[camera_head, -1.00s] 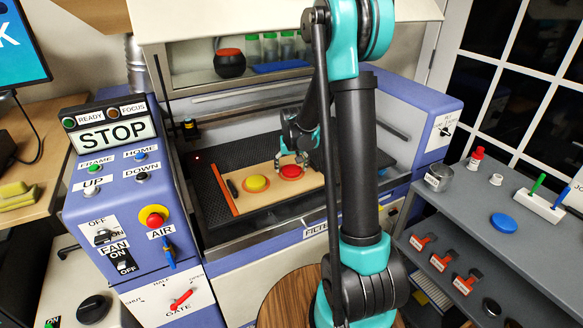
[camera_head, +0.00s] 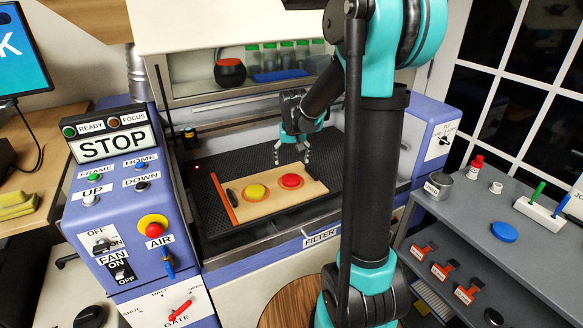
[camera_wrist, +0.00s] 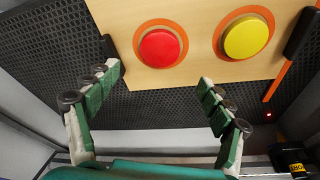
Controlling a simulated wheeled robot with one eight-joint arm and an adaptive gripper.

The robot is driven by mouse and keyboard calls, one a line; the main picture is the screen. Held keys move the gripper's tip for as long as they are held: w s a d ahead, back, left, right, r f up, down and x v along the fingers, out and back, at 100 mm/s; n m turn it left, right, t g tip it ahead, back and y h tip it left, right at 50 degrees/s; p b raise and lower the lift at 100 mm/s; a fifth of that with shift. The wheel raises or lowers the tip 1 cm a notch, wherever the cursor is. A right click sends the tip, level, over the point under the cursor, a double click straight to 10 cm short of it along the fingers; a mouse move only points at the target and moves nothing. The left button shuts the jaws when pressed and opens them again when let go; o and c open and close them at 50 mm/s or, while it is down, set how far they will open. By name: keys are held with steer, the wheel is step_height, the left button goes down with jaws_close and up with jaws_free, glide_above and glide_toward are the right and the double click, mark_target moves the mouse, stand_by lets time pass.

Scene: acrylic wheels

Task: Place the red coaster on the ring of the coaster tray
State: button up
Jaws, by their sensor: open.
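The coaster tray (camera_head: 222,188) is a light wooden board on the black honeycomb bed (camera_head: 205,215) inside the blue machine. The red coaster (camera_head: 291,181) sits within an orange ring at the tray's right side; it also shows in the wrist view (camera_wrist: 159,47). A yellow coaster (camera_head: 256,191) sits in another orange ring to its left, and shows in the wrist view (camera_wrist: 246,38). My gripper (camera_head: 292,160) is open and empty, behind and above the tray's back edge. In the wrist view my gripper's fingers (camera_wrist: 158,85) are spread wide, apart from the red coaster.
The raised lid and a shelf with a dark red-topped pot (camera_head: 231,68) are above the bed. A control panel (camera_head: 115,145) stands left. A grey cart (camera_head: 470,205) with a blue disc (camera_head: 503,232) stands right. The bed's front strip is bare.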

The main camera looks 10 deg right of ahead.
steer(key=s+d+f, duration=0.2)
steer(key=s+f, duration=0.1)
steer(key=s, duration=1)
steer(key=s+d+f+n+t, duration=0.1)
steer(key=s+d+f, duration=0.1)
steer(key=s, duration=1.2)
steer(key=shift+d+f, duration=0.2)
steer(key=shift+f, duration=0.35)
